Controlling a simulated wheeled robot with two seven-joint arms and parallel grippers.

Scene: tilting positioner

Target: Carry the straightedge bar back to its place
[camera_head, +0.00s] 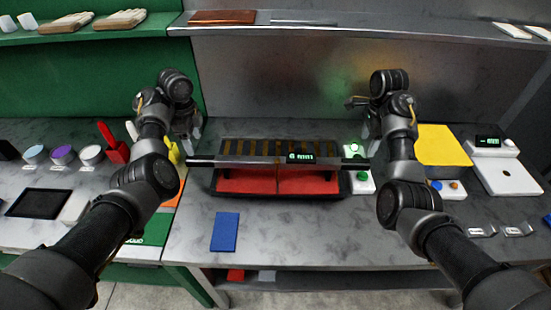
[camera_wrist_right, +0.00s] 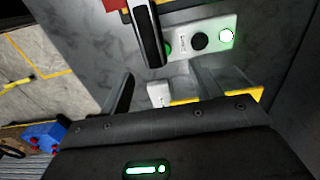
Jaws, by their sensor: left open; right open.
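The straightedge bar (camera_head: 235,160) is long and dark and lies across the tilting positioner, whose bed (camera_head: 245,182) is red with dark slats behind. Both bar ends stick out past the bed. I cannot tell what the bar rests on. My left gripper (camera_head: 190,132) is open and empty near the bar's left end, slightly behind it. My right gripper (camera_head: 368,128) is open and empty behind the bar's right end. In the right wrist view a dark bar end (camera_wrist_right: 147,35) lies beyond the open fingers (camera_wrist_right: 165,85), not between them.
A green-lit display (camera_head: 300,157) stands at the positioner. A button box (camera_head: 361,182) is by its right side. A blue pad (camera_head: 225,232) lies in front. A yellow block (camera_head: 440,145) and white scale (camera_head: 505,175) are right. A shelf (camera_head: 350,30) runs along the back.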

